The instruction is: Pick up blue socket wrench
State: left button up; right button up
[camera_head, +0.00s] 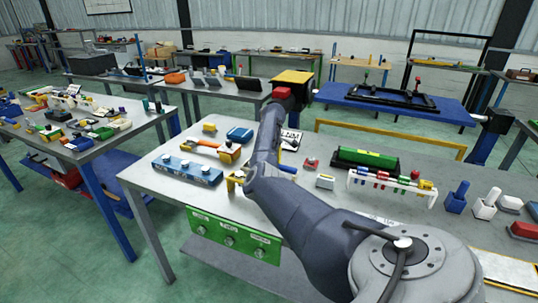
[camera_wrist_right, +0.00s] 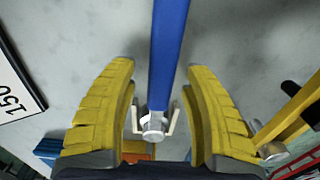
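In the right wrist view, a blue bar (camera_wrist_right: 170,50) with a round metal end (camera_wrist_right: 153,125) lies over the grey tabletop; it looks like the blue socket wrench. My right gripper (camera_wrist_right: 160,70) is open, with its yellow fingers on either side of the bar and a gap on both sides. In the head view, a short piece of blue (camera_head: 287,169) shows beside my right arm and may be the same wrench; the arm hides much of this area. My left gripper is in neither view.
A blue block (camera_head: 187,169) and an orange-yellow tool (camera_head: 229,152) lie left of my arm. To the right are a green box (camera_head: 366,160), a white rack (camera_head: 390,184) with coloured tools, and small blocks. A white card (camera_wrist_right: 15,85) is left of the bar.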

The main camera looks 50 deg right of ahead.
grip_shut()
jog(key=shift+r, duration=0.2)
